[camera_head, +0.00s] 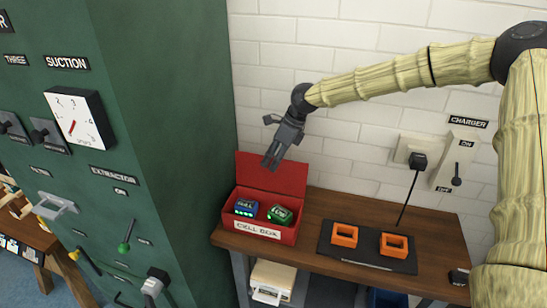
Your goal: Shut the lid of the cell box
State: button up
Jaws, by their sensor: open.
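The red cell box (289,236) stands on the left end of the wooden bench with a white "CELL BOX" label on its front. Its red lid (262,174) is open and stands up at the back of the box. A blue cell (246,208) and a green cell (280,214) lie inside, both with green lights. My gripper (271,163) is open and empty, pointing down, above the box and in front of the lid's upper right part in the picture. I cannot tell whether it touches the lid.
A black charger mat (374,261) with two orange holders (344,236) lies right of the box on the bench (440,240). A black cable runs up to a wall plug (417,160). A tall green cabinet (170,120) stands close on the left.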

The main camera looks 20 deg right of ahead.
jog(key=shift+w+f, duration=0.1)
jog(key=shift+w, duration=0.05)
jog(key=shift+c, duration=0.8)
jog(key=shift+s+r, duration=0.2)
grip_shut()
